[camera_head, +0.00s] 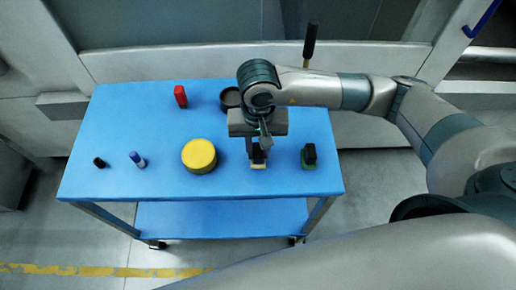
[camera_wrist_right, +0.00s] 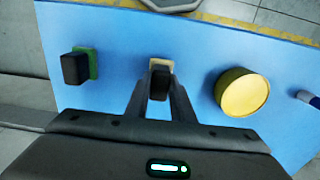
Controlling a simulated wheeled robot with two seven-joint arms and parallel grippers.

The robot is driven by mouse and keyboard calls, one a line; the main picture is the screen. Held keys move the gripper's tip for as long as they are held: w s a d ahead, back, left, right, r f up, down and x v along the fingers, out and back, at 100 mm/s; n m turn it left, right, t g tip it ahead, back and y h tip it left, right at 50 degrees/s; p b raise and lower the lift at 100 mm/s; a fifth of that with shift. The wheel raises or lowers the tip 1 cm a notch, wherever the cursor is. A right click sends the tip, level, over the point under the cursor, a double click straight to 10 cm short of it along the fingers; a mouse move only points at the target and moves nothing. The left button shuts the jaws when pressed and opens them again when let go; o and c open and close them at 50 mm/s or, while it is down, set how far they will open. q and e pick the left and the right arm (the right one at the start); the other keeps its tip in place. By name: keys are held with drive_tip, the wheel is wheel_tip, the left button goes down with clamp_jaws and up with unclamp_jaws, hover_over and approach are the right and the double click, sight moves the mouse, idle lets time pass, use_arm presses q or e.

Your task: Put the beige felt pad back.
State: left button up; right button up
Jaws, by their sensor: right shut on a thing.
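The beige felt pad (camera_head: 258,166) has a black block-shaped grip on top and is at the front part of the blue table, right of the yellow-topped tin. In the right wrist view the pad (camera_wrist_right: 165,63) shows past the fingertips, with its black grip between the fingers. My right gripper (camera_head: 258,150) points down and is shut on the pad's black grip. I cannot tell whether the pad touches the table or hangs just above it. My left gripper is not in view.
A green pad with a black grip (camera_head: 309,155) stands to the right. The yellow-topped tin (camera_head: 199,156) is to the left, then a blue-and-white piece (camera_head: 138,160) and a small black piece (camera_head: 99,162). A red block (camera_head: 180,96) and dark round dish (camera_head: 230,98) stand behind.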

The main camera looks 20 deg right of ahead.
sight(258, 149)
drive_tip(key=shift+f, duration=0.7)
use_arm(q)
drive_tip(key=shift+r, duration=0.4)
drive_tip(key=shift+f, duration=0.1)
use_arm(e)
drive_tip(key=shift+f, duration=0.15)
drive_tip(key=o, duration=0.9)
drive_tip(key=shift+o, duration=0.2)
drive_tip(key=shift+r, duration=0.4)
wheel_tip(258, 149, up, 10)
drive_tip(key=b, duration=0.2)
drive_tip(key=shift+w+r+b, duration=0.1)
drive_tip(key=shift+b, duration=0.3)
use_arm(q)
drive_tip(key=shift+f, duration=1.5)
use_arm(e)
drive_tip(key=shift+r, duration=0.6)
